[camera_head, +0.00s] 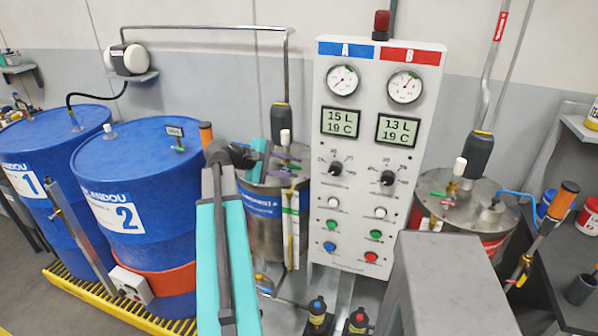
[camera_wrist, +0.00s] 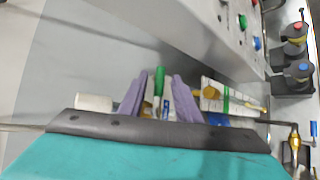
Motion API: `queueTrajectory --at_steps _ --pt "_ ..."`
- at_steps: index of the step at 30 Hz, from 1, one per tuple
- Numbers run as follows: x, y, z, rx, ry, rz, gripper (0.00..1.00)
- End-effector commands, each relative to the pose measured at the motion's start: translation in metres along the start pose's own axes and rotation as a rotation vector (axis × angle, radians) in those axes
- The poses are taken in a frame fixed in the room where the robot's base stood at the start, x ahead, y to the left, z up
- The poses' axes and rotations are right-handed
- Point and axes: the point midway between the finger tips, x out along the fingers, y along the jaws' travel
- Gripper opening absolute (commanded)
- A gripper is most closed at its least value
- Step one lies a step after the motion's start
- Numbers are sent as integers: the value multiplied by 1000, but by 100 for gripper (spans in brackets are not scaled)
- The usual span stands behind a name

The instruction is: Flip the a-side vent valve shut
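The A-side tank (camera_head: 262,222) stands left of the control panel, partly hidden behind my arm. My gripper (camera_head: 276,163) is over its lid, with purple fingers pointing toward the panel side. In the wrist view, my gripper (camera_wrist: 158,88) is open, its two fingers apart. A green handle (camera_wrist: 159,78), which looks like the vent valve's lever, shows between the fingers and points away from the camera. I cannot tell whether a finger touches it. The valve body is mostly hidden by the fingers and the dark wrist edge.
The control panel (camera_head: 372,235) stands close to the right of my gripper. A level tube (camera_head: 291,230) hangs at the tank's front. Blue drum 2 (camera_head: 135,165) is left; the B-side tank (camera_head: 486,205) is right.

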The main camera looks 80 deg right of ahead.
Motion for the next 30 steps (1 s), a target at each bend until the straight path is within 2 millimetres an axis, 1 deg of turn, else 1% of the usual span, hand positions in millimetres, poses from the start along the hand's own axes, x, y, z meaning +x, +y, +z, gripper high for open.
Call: queueTrajectory --at_steps 1,9,15,21,30 --pt "-9 -2 -1 0 3 2 30" --pt "-52 -1 -1 1 2 2 30" --pt "-75 -1 -1 1 1 0 30" --pt "-84 0 0 1 0 -1 30" --pt "-84 0 0 1 0 -1 30"
